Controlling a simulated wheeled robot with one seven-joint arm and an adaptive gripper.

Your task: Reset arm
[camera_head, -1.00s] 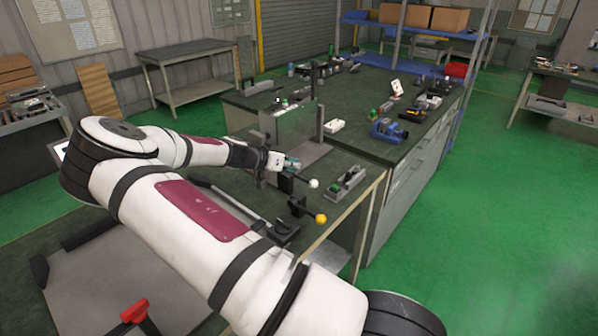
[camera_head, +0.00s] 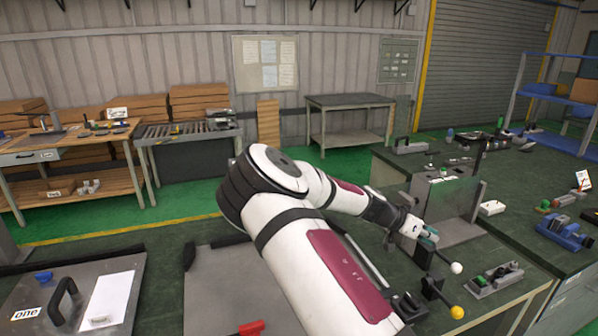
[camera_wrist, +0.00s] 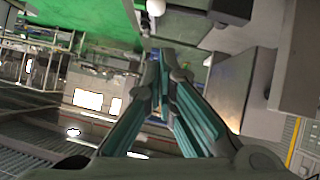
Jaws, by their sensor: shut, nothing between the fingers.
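My gripper (camera_head: 430,238) is at the end of my arm, above the dark green workbench (camera_head: 365,240). It is up and left of the lever with a white ball knob (camera_head: 457,268). In the wrist view my gripper's teal-padded fingers (camera_wrist: 165,75) come together at the tips with nothing between them. The white knob (camera_wrist: 156,7) also shows at the top of that view, beyond the fingertips. A lever with a yellow ball knob (camera_head: 457,312) stands nearer the camera.
A grey upright panel (camera_head: 450,208) stands close behind my gripper. A grey fixture with green parts (camera_head: 495,276) lies right of the levers. A blue vise (camera_head: 565,232) is farther right. A panel with a white sheet (camera_head: 108,300) is at lower left. Green floor is open at the back.

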